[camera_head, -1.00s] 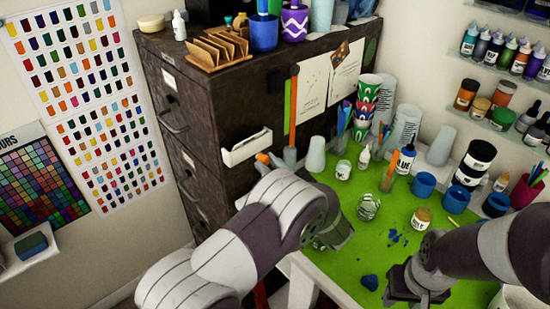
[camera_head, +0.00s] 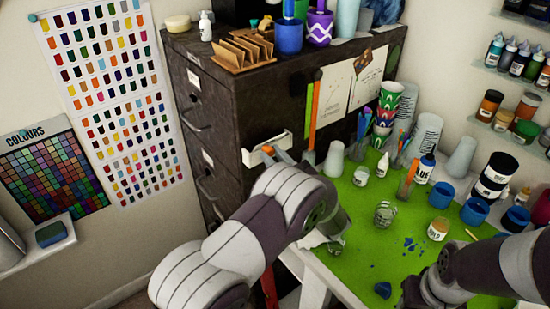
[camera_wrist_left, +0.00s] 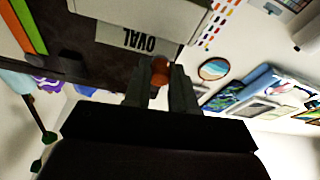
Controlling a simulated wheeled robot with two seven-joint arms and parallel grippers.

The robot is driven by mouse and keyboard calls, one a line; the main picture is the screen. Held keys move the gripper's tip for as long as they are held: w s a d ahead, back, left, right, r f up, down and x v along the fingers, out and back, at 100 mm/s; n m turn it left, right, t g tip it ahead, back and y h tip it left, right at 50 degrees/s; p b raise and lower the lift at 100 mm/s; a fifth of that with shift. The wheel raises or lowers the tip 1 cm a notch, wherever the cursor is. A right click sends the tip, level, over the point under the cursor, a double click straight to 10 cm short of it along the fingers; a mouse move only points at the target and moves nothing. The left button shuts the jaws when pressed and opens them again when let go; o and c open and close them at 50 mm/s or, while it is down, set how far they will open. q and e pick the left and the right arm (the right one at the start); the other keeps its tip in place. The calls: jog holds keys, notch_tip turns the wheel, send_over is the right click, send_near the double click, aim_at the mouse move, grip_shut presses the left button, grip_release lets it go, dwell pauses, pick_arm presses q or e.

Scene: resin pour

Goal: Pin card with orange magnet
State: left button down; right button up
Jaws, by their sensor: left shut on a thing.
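My left gripper (camera_wrist_left: 162,85) is shut on a round orange magnet (camera_wrist_left: 160,72), held at its fingertips in the left wrist view. Just beyond it a pale card (camera_wrist_left: 140,38) printed "OVAL" shows upside down against a white holder (camera_wrist_left: 140,8). I cannot tell whether the magnet touches the card. In the head view the white holder (camera_head: 255,154) is on the dark cabinet's side, with a small orange piece (camera_head: 268,150) in front of it. My left arm hides most of that gripper there. My right arm is at the lower right, its fingers not clearly shown.
The dark cabinet (camera_head: 232,105) carries orange and green strips (camera_head: 316,105) and pinned sheets (camera_head: 337,90) right of the holder. The green table mat (camera_head: 360,255) holds cups, bottles and jars. Shelves of bottles line the right wall.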

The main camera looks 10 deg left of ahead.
aim_at(264, 149)
pick_arm(q)
jog(key=shift+w+a+b, duration=0.2)
jog(key=shift+w+a, duration=0.5)
jog(key=shift+a, duration=0.2)
jog(key=shift+w+a+b, duration=0.2)
jog(key=shift+w+a, duration=0.45)
jog(key=shift+a, duration=0.2)
dwell(0.8)
dwell(0.5)
jog(key=shift+c, duration=1.9)
grip_release()
jog(key=shift+s+d, duration=1.1)
jog(key=shift+d, duration=0.35)
jog(key=shift+s+d, duration=1.1)
jog(key=shift+d, duration=0.3)
